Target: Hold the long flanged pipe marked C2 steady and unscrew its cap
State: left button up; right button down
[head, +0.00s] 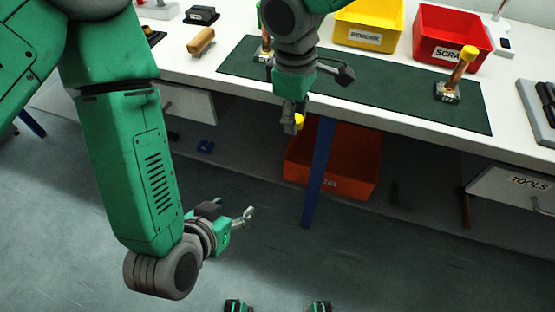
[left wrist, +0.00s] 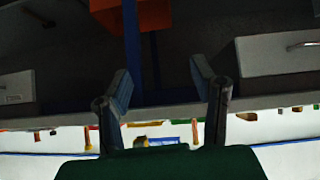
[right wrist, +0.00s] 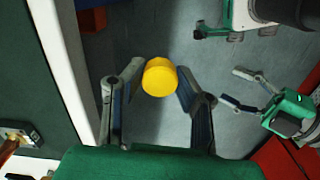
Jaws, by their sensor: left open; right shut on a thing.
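My right gripper (head: 293,122) is shut on a yellow cap (right wrist: 159,77) and holds it in front of the table's front edge, clear of the tabletop. A copper pipe (head: 266,42) stands on the green mat (head: 400,90), partly hidden behind my right arm; its top is hidden. Another copper pipe (head: 461,70) with a yellow cap (head: 469,52) stands in a block at the mat's right end. I cannot read which one is marked C2. My left gripper (head: 248,214) is open and empty, low in front of the table; its spread fingers show in the left wrist view (left wrist: 160,85).
A yellow bin (head: 369,14) and a red bin (head: 449,22) marked SCRAP stand behind the mat. A blue table leg (head: 319,172) and a TOOLS drawer (head: 513,190) are at the front. The near floor is clear.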

pick_arm(q)
jog(key=w+d+r+t+h, duration=0.1)
jog(key=d+r+t, duration=0.2)
jog(key=d+r, duration=0.4)
jog(key=t, duration=0.3)
send_near(298, 124)
jog(key=s+a, duration=0.1)
jog(key=s, duration=0.1)
pick_arm(e)
jog(key=shift+a, duration=0.2)
pick_arm(q)
jog(key=shift+h, duration=0.3)
jog(key=x, duration=1.2)
jog(key=shift+a+r, duration=0.1)
jog(key=shift+r, duration=0.2)
jog(key=shift+c, duration=0.3)
jog(key=c, duration=1.1)
jog(key=shift+s, duration=0.1)
pick_arm(e)
jog(key=c, duration=1.2)
grip_release()
jog(key=shift+a, duration=0.1)
jog(key=shift+o, duration=0.2)
jog(key=shift+r, duration=0.1)
jog(key=shift+a, duration=0.1)
